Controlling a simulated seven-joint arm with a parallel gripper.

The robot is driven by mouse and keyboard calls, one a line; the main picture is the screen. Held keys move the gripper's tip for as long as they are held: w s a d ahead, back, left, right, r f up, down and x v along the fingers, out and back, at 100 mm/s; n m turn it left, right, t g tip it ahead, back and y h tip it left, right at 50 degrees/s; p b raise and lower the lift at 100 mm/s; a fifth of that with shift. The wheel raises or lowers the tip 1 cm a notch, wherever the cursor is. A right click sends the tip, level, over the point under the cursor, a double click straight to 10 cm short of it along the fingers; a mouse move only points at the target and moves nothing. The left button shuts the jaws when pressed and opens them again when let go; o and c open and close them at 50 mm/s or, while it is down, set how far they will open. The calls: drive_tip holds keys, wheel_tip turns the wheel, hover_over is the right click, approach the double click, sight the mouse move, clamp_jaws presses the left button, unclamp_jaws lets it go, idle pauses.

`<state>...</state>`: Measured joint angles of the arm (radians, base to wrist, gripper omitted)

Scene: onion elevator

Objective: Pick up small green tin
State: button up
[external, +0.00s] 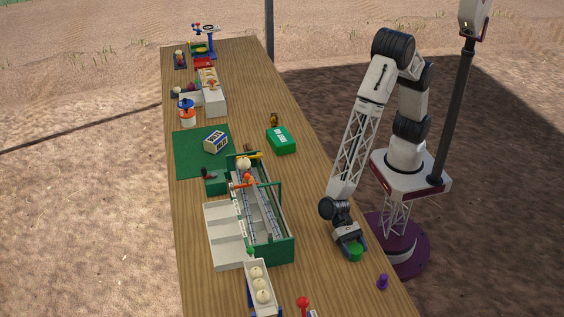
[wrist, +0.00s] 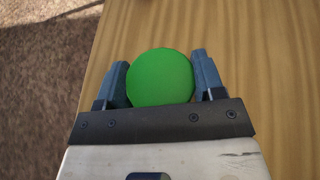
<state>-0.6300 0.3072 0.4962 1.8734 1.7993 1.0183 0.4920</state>
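The small green tin (external: 355,252) is near the table's right edge, low in the external view. In the wrist view its round green top (wrist: 160,78) fills the space between the fingers. My gripper (external: 352,246) points down with its blue-grey fingers on either side of the tin. In the wrist view no clear gap shows between the tin and the fingers of my gripper (wrist: 161,78). Whether they press on it, and whether the tin's underside rests on the table, cannot be made out.
A green-framed machine (external: 285,249) stands left of my gripper. A white tray with pale balls (external: 248,272) is at lower left, and a purple piece (external: 382,282) at lower right. A green box (external: 282,140) lies farther back. Wooden tabletop (external: 305,205) around my gripper is clear.

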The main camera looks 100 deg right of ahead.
sight(355, 248)
drive_tip(key=c, duration=0.4)
drive_tip(key=shift+r, duration=0.15)
drive_tip(key=shift+r, duration=1.65)
drive_tip(key=s+d, duration=0.3)
drive_tip(key=s+d+r, duration=0.1)
drive_tip(key=s+d, duration=0.7)
drive_tip(key=shift+s+d+r, duration=0.1)
drive_tip(key=shift+d+r, duration=0.1)
